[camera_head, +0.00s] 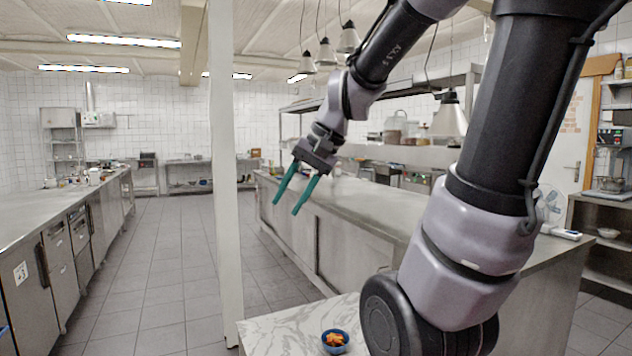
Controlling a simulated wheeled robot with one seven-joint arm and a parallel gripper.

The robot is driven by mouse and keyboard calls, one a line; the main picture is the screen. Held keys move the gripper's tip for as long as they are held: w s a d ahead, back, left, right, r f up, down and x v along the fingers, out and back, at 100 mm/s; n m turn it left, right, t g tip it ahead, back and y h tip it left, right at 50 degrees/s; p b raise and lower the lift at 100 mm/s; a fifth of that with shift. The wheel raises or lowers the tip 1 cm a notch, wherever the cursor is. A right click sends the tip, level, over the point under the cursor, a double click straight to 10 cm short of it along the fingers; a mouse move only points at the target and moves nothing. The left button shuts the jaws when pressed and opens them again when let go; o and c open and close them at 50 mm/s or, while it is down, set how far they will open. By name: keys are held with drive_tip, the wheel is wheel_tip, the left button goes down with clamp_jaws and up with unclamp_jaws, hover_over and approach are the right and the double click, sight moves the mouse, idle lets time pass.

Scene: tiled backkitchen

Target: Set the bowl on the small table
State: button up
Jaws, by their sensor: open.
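A small blue bowl (343,351) with orange pieces in it sits on a white marble-patterned table (275,338) at the bottom of the view. A white bowl (608,233) rests on a shelf at the far right. I cannot tell which bowl the task means. My gripper (287,207) has two teal fingers that are apart, with nothing between them. It hangs in the air, pointing down, above and to the left of the blue bowl in the picture. My arm hides part of the marble table's right side.
A white post (225,180) stands left of my gripper. A long steel counter (385,205) runs behind it, and another counter (50,215) runs along the left. Hanging lamps (348,38) are above. The tiled aisle (165,270) on the left is clear.

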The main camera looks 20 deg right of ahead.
drive_tip(key=s+d+r+n+t+h, duration=0.1)
drive_tip(key=s+d+r+t+h, duration=0.1)
drive_tip(key=s, duration=0.3)
drive_tip(key=shift+d+r+n+t+h, duration=0.3)
drive_tip(key=shift+d+r+t, duration=0.35)
drive_tip(key=shift+r, duration=0.25)
drive_tip(key=shift+s, duration=0.1)
idle(0.3)
